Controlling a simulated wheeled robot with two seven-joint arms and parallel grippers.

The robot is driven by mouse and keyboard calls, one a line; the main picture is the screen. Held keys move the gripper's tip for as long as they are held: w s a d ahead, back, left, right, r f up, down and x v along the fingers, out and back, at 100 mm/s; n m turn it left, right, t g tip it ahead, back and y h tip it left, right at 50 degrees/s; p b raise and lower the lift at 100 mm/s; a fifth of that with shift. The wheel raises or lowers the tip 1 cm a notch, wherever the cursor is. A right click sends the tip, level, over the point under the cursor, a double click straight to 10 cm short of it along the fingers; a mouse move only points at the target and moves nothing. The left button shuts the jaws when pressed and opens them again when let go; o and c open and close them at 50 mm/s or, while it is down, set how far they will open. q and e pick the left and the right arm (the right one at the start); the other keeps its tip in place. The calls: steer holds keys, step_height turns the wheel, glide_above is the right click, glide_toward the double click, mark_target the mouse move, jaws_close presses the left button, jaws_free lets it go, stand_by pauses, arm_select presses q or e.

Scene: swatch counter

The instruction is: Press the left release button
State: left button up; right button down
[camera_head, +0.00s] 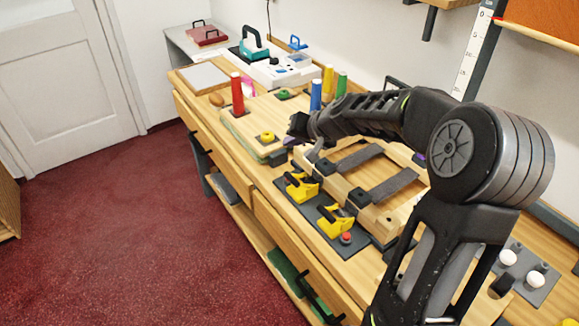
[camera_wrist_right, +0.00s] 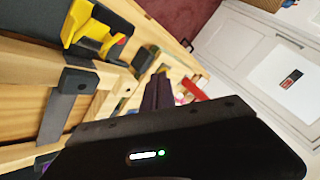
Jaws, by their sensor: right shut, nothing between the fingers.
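Two yellow toggle clamps with black handles, a left one (camera_head: 302,187) and a right one (camera_head: 336,221), stand on dark plates at the front of a wooden frame (camera_head: 364,208). A red button (camera_head: 346,238) sits beside the right clamp. I cannot make out a matching button by the left clamp. My right gripper (camera_head: 297,128) is shut and empty, above the bench behind the left clamp and apart from both clamps. In the wrist view a yellow clamp (camera_wrist_right: 88,30) shows at upper left, and my dark finger (camera_wrist_right: 157,92) points up the picture. My left gripper is not in view.
A red cylinder (camera_head: 237,94), a blue cylinder (camera_head: 316,95) and a yellow knob (camera_head: 268,136) stand farther along the bench. Grey bars cross the wooden frame. White knobs (camera_head: 507,257) sit at right. My right arm covers much of the bench's right side.

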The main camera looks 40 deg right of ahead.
steer(key=f+b, duration=0.2)
steer(key=f, duration=0.1)
steer(key=f+b, duration=0.3)
steer(key=f, duration=0.1)
steer(key=shift+s+a+f+b, duration=0.1)
steer(key=shift+s+a+b, duration=0.1)
steer(key=shift+b, duration=0.1)
steer(key=shift+f+b, duration=0.7)
steer(key=shift+b, duration=0.15)
stand_by(1.5)
